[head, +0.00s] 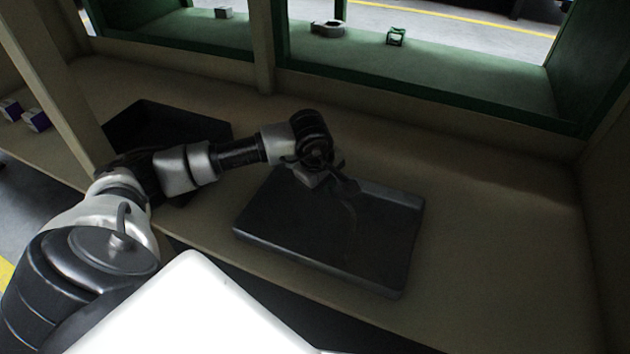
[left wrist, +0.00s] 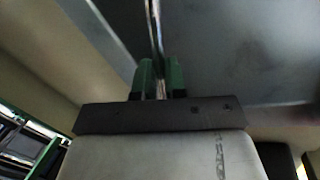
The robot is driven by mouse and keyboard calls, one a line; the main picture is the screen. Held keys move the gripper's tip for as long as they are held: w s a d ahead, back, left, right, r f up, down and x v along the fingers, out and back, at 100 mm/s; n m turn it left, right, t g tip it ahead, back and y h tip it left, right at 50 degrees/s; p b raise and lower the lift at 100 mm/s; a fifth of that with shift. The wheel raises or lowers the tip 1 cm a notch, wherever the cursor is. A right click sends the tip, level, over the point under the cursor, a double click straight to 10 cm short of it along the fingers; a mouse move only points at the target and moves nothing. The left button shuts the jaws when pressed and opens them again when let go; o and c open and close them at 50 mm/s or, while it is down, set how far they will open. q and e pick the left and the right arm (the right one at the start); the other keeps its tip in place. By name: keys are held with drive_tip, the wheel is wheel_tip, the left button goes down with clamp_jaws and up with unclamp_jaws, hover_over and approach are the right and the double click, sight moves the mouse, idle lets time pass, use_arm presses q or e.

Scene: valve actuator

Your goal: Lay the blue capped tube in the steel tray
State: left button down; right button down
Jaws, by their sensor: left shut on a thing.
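The steel tray (head: 290,238) is a wide grey tray on the shelf in the middle of the head view. Its grey surface also fills much of the left wrist view (left wrist: 235,50). My left gripper (head: 346,188) is over the tray's back part, pointing down towards it. In the left wrist view, its green fingers (left wrist: 160,78) are shut on a thin, shiny, clear-looking tube (left wrist: 154,25), which reaches out beyond them over the tray. No blue cap can be made out on it. Whether the tube touches the tray is unclear. My right gripper is not in view.
A black tray (head: 150,122) lies further left, partly behind my left arm. Small purple-and-white boxes (head: 35,120) sit at the far left. The shelf right of the tray is clear.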

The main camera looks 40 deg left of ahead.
sight(326, 200)
use_arm(q)
wheel_tip(326, 200, down, 3)
drive_tip(key=shift+d+f+b, duration=0.15)
drive_tip(key=shift+b, duration=0.7)
drive_tip(key=shift+f, duration=0.1)
drive_tip(key=shift+r, duration=0.2)
drive_tip(key=shift+f, duration=0.1)
drive_tip(key=c, duration=1.5)
unclamp_jaws()
drive_tip(key=shift+f, duration=0.1)
drive_tip(key=shift+o, duration=0.2)
